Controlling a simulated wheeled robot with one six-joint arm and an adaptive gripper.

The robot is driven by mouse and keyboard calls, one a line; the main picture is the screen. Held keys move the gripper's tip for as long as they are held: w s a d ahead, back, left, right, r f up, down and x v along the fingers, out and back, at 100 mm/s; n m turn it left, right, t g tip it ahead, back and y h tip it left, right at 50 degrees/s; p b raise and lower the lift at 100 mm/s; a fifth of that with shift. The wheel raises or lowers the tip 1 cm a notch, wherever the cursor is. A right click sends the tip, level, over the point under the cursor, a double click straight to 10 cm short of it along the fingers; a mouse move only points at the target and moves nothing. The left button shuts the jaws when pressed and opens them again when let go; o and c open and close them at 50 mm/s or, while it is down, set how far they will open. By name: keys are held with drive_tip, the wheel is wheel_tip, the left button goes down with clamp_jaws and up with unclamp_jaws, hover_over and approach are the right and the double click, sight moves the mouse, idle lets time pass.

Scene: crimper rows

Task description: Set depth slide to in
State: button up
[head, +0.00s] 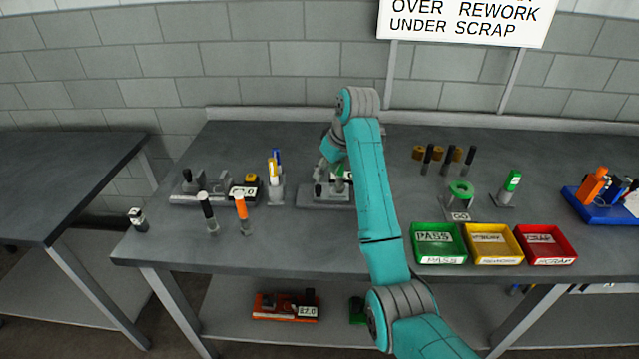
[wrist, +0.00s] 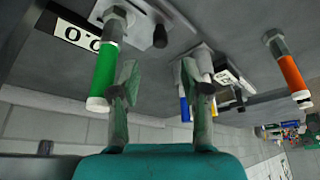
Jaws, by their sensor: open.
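My gripper (wrist: 160,80) is open, with nothing between its two fingers in the wrist view. In the head view my arm reaches over a grey bench fixture (head: 315,203) and hides much of it. A small dark knob (head: 318,190) stands on that fixture's left part. In the wrist view a dark knob (wrist: 160,37) shows beyond the fingertips, apart from them. A green handle with a white end (wrist: 103,75) hangs close beside the left finger; I cannot tell if they touch. No part is clearly marked as the depth slide, so its setting cannot be told.
Another grey fixture (head: 185,190) stands left, near a black-handled post (head: 207,210) and an orange-handled post (head: 242,213). Green (head: 417,259), yellow (head: 480,261) and red (head: 540,261) trays line the front right. A green ring stand (head: 461,190) is behind them. Bench between is clear.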

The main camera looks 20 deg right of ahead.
sight(319, 187)
drive_tip(key=x, duration=0.7)
drive_tip(key=shift+w+a+f, duration=0.1)
drive_tip(key=shift+f, duration=0.15)
clamp_jaws()
